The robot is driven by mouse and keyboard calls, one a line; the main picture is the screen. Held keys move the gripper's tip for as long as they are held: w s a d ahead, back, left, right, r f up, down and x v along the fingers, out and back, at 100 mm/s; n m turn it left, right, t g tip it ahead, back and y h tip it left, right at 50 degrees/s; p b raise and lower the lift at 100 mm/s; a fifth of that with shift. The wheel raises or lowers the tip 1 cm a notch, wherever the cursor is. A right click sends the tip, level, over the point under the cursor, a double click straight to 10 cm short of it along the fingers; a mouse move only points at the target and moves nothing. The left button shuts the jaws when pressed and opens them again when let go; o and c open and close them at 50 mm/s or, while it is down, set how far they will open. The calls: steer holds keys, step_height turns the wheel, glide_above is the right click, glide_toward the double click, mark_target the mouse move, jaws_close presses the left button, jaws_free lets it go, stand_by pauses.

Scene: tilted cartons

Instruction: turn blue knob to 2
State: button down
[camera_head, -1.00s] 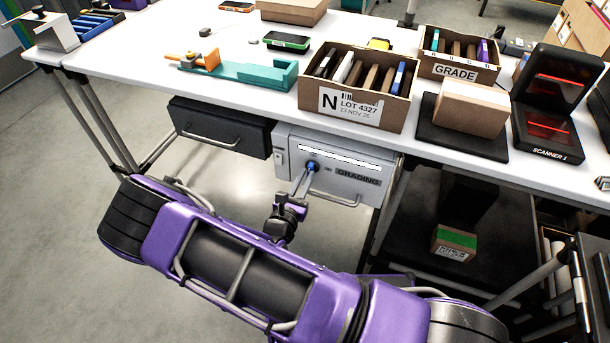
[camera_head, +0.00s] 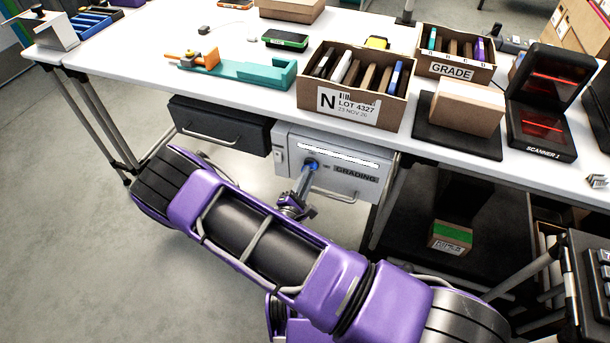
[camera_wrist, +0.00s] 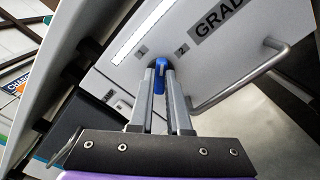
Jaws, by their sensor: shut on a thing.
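The blue knob (camera_head: 310,164) sits on the front of the grey GRADING drawer unit (camera_head: 345,172) under the table. It also shows in the wrist view (camera_wrist: 159,78), below and between the printed marks 1 (camera_wrist: 142,51) and 2 (camera_wrist: 183,48). Its upper end lies between the two marks; I cannot tell its exact setting. My gripper (camera_head: 308,173) is shut on the knob, with one finger on each side of it. The fingers hide part of the knob's sides.
The drawer's bar handle (camera_wrist: 240,85) is right of the knob in the wrist view. A black drawer (camera_head: 220,128) hangs to the left. The tabletop above carries a lot carton (camera_head: 355,108) and a scanner (camera_head: 540,120). Open floor lies below left.

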steer(key=m, duration=0.1)
steer(key=w+d+m, duration=0.1)
steer(key=m, duration=0.2)
steer(key=shift+w+d+m, duration=0.25)
steer(key=shift+d+m, duration=0.15)
steer(key=shift+f+m+b, duration=0.25)
steer(key=shift+m+b, duration=0.05)
steer(key=shift+m, duration=1.3)
steer(key=c, duration=0.8)
jaws_free()
steer(key=v, duration=1.9)
steer(key=shift+a+f+p, duration=0.35)
steer(key=shift+a+p, duration=0.05)
